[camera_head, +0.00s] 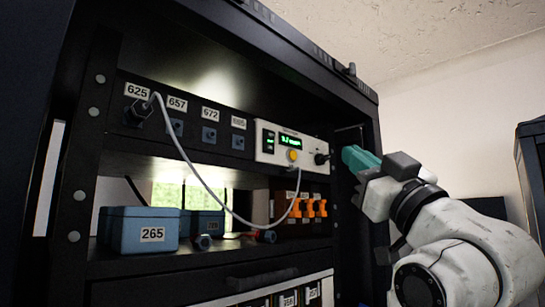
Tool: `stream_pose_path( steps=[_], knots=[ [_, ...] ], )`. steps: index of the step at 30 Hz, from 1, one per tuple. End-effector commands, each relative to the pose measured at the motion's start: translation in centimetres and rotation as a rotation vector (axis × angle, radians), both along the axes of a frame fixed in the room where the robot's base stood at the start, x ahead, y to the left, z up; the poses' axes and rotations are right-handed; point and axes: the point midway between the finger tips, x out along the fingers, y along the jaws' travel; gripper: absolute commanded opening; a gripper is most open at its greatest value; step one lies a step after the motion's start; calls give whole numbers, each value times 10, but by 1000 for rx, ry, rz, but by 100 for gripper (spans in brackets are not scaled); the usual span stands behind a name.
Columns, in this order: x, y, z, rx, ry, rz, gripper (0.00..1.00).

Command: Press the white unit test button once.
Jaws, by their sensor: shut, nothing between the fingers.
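The white unit (267,154) sits in the upper part of the black rack, with a green lit display (291,141). A round yellow button (292,156) shows on its front, below the display. A dark plug or knob (321,158) sticks out at the unit's right end. My gripper (350,155), with teal fingers, is shut and empty. It appears to the right of the unit in the picture, near the rack's right post, apart from the yellow button. The fingertips point left toward the rack; their exact depth is hard to tell.
A white cable (190,165) hangs from the socket labelled 625 (138,110) across to the unit. Numbered sockets line the panel left of it. Below, a shelf holds blue box 265 (138,230) and orange clips (308,208). The rack's right post (372,150) stands close to my gripper.

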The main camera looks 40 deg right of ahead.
Motion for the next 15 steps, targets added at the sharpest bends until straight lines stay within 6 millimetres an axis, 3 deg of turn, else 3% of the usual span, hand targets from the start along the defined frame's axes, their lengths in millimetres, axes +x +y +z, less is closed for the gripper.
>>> stream_pose_path(
  steps=[4, 15],
  knots=[
    [-13, 4, 16, -28, -40, -10, 0],
    [-15, 5, 18, -33, -47, -11, 0]
  ],
)
